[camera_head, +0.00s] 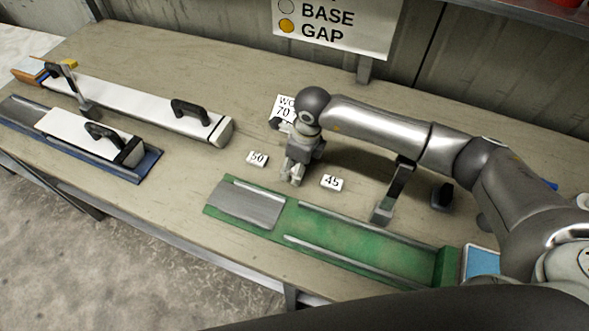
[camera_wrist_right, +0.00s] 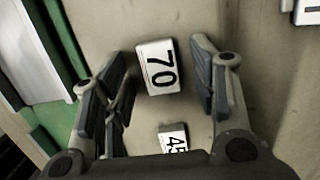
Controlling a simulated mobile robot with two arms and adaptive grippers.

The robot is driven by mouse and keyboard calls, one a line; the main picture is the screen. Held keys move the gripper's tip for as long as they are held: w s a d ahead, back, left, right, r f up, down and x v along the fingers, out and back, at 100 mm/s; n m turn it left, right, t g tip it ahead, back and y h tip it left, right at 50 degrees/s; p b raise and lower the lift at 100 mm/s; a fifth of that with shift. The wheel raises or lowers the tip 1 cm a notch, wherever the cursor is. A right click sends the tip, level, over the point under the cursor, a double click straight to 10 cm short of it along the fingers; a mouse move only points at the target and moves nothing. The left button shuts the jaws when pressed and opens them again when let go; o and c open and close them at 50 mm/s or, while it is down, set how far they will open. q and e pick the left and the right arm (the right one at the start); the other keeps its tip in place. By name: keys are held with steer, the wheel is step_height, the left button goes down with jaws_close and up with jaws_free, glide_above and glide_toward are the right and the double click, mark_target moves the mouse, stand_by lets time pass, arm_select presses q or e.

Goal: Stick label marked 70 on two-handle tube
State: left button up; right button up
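The white label marked 70 (camera_wrist_right: 158,67) lies between the open fingers of my right gripper (camera_wrist_right: 160,78) in the right wrist view, with gaps on both sides. In the head view my right gripper (camera_head: 292,178) points down at the table between two other labels and hides the label marked 70. A long white tube (camera_head: 140,100) lies at the back left. It has a black handle (camera_head: 190,112) near its right end, and an upright dark lever or handle (camera_head: 75,88) shows near its left end. My left gripper is not in view.
Labels marked 50 (camera_head: 257,158) and 45 (camera_head: 331,182) lie beside my right gripper. A shorter white tube (camera_head: 75,128) with one visible handle sits in a blue tray (camera_head: 146,168). A green tray (camera_head: 365,245) lies in front. A placard (camera_head: 281,106) stands behind.

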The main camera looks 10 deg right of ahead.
steer(key=c, duration=0.9)
steer(key=shift+r+p, duration=1.3)
steer(key=shift+r, duration=1.35)
steer(key=shift+c, duration=0.3)
steer(key=shift+r, duration=0.4)
